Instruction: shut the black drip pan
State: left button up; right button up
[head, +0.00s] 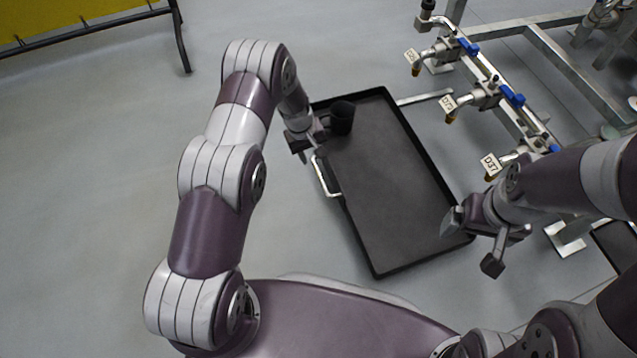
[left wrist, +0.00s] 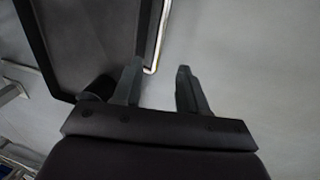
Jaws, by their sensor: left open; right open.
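The black drip pan (head: 392,185) is a shallow rectangular tray, pulled out over the floor beside the pipe skid. Its pale metal handle (head: 326,177) is on its left side. In the left wrist view the pan (left wrist: 85,40) fills the upper left and the handle (left wrist: 157,38) runs along its edge. My left gripper (head: 306,150) is open at the pan's left edge, close to the handle's upper end; in the wrist view its fingers (left wrist: 158,85) are apart with bare floor between them. My right gripper (head: 470,240) is open over the pan's lower right corner.
A black cup (head: 342,117) stands in the pan's upper left corner. A metal skid frame (head: 560,65) with tagged taps and blue-handled valves (head: 512,96) stands to the right. A yellow barrier (head: 75,20) is at the upper left. The floor left of the pan is clear.

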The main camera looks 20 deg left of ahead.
aim_at(320, 176)
pick_arm(q)
jog(key=f+b, duration=0.2)
jog(key=f, duration=0.1)
jog(key=d+f+b, duration=0.1)
jog(key=f+b, duration=0.1)
jog(key=f, duration=0.2)
jog(key=w+f+b, duration=0.1)
jog(key=f+b, duration=0.2)
jog(key=f, duration=0.1)
jog(key=shift+d, duration=0.4)
jog(key=shift+r, duration=0.1)
grip_shut()
